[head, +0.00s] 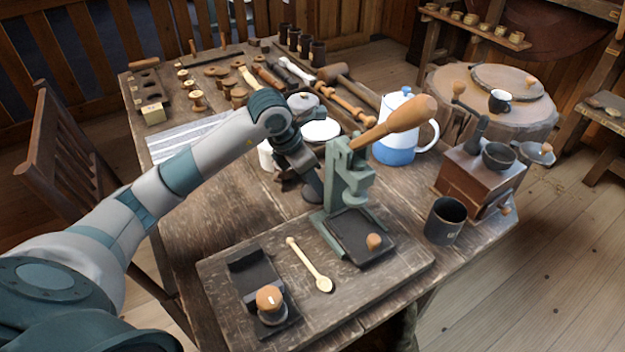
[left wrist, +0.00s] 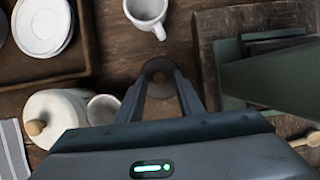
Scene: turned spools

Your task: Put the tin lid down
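A small dark round piece, which I take to be the tin lid, shows in the left wrist view (left wrist: 157,65) at the tips of my left gripper (left wrist: 163,80). Its middle looks brown. In the head view a dark round piece (head: 312,193) lies low by the table top, just under my left gripper (head: 302,188). The two fingers stand apart, with a gap between them. I cannot tell whether a fingertip touches the piece. My right gripper is not in view.
A green press (head: 348,185) with a wooden handle stands close right of my left gripper. A white mug (left wrist: 146,10), a lidded white pot (left wrist: 48,118) and stacked white plates (left wrist: 42,25) are nearby. A wooden board (head: 225,285) lies in front; the left front table is clear.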

